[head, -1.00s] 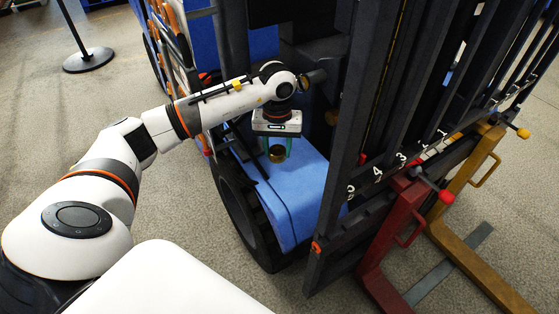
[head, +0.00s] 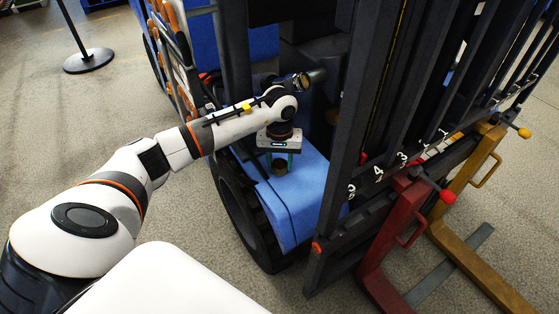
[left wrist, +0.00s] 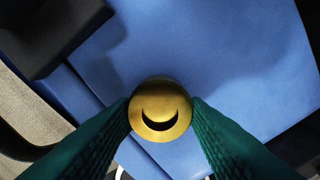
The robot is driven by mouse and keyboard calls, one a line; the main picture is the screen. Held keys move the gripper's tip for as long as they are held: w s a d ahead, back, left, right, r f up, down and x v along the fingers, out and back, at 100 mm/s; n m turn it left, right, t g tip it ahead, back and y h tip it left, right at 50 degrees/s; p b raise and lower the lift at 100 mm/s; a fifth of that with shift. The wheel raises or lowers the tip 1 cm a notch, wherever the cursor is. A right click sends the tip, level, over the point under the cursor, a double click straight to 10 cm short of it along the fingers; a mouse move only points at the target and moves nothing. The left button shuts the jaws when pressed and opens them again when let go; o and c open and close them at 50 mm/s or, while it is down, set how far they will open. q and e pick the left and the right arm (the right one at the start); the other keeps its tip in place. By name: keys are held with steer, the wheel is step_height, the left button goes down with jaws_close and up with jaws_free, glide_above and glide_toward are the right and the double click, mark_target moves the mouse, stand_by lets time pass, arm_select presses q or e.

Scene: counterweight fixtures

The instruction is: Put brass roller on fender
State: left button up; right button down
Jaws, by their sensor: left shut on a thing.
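The brass roller (head: 280,168) is a small gold cylinder, held upright over the blue fender (head: 297,200) of the forklift. My left gripper (head: 281,160) points down and is shut on the roller. In the left wrist view, the two green fingers flank the roller (left wrist: 159,110), whose round top shows a dark crescent. The blue fender (left wrist: 215,60) fills most of that view below it. Whether the roller's base touches the fender cannot be told. My right gripper is not in view.
The dark mast (head: 345,150) of the forklift rises just right of the fender. A black tyre (head: 245,215) lies under its left side. Red and yellow forks (head: 388,250) stand at the right. The fender's front part is clear.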

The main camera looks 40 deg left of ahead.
mark_target(280, 164)
arm_select(q)
steer(key=o, duration=0.9)
steer(key=shift+f, duration=0.1)
steer(key=shift+c, duration=0.2)
steer(key=o, duration=0.4)
steer(key=shift+c, duration=0.2)
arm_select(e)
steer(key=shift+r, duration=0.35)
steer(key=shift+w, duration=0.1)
arm_select(q)
steer(key=shift+r, duration=0.2)
step_height(280, 164, up, 7)
steer(key=shift+f+p, duration=0.15)
steer(key=shift+p, duration=0.25)
steer(key=shift+r, duration=0.3)
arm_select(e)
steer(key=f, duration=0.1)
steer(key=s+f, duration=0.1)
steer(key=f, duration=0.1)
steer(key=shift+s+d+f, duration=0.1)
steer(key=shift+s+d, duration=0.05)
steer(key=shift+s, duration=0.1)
